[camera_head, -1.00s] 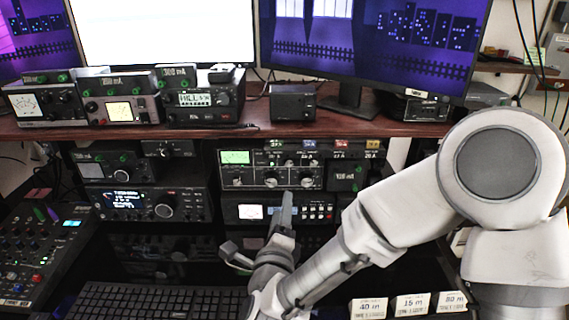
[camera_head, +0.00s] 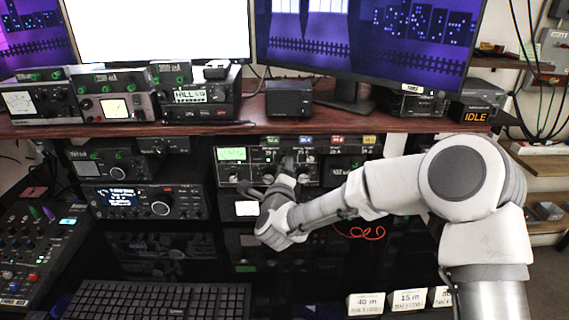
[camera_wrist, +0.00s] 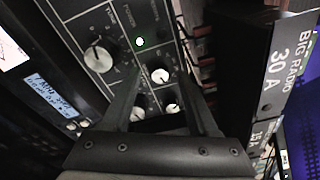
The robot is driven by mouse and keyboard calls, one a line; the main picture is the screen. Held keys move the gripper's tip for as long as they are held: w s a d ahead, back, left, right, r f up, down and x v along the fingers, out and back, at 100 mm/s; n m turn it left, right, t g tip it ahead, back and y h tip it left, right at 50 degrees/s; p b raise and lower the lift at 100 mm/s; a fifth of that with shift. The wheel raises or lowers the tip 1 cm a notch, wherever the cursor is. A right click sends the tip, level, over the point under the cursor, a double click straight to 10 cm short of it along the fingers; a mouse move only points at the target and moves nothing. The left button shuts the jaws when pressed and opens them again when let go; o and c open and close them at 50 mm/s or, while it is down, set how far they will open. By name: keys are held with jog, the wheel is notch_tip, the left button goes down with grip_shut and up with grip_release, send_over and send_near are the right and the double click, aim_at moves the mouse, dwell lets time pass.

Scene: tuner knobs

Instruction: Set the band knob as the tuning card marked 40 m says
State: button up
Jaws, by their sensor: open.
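The tuner (camera_head: 232,172) stands under the wooden shelf, with a green-lit meter and knobs on its front. My gripper (camera_head: 282,178) is in front of it and covers part of its face. In the wrist view my gripper (camera_wrist: 163,82) is open, its fingers either side of a small knob (camera_wrist: 160,76); contact cannot be told. A large knob (camera_wrist: 98,58) lies to the left, and two more small knobs (camera_wrist: 137,112) show low between the fingers. I cannot tell which is the band knob. The 40 m card (camera_head: 366,303) stands at the bottom; its small print is unreadable.
The 15 m card (camera_head: 409,300) and a partly hidden third card stand right of the 40 m card. A keyboard (camera_head: 155,300) lies in front. Radios (camera_head: 155,203) stand left of the tuner. A red cable (camera_head: 360,233) hangs below it. A sign reads IDLE (camera_head: 474,116).

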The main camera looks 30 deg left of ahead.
jog(key=shift+w+a, duration=0.2)
jog(key=shift+w, duration=0.2)
grip_shut()
dwell(0.4)
jog(key=n+y+b, duration=0.1)
jog(key=n+b, duration=0.3)
jog(key=n, duration=0.4)
jog(key=n+y+b, duration=0.1)
jog(key=n+b, duration=0.3)
jog(key=n, duration=0.4)
jog(key=n+y+b, duration=0.1)
jog(key=n+b, duration=0.3)
jog(key=n, duration=0.5)
jog(key=shift+w+d+f+b, duration=0.1)
jog(key=shift+d+f+b, duration=0.15)
jog(key=shift+f+b, duration=0.1)
jog(key=shift+n, duration=0.3)
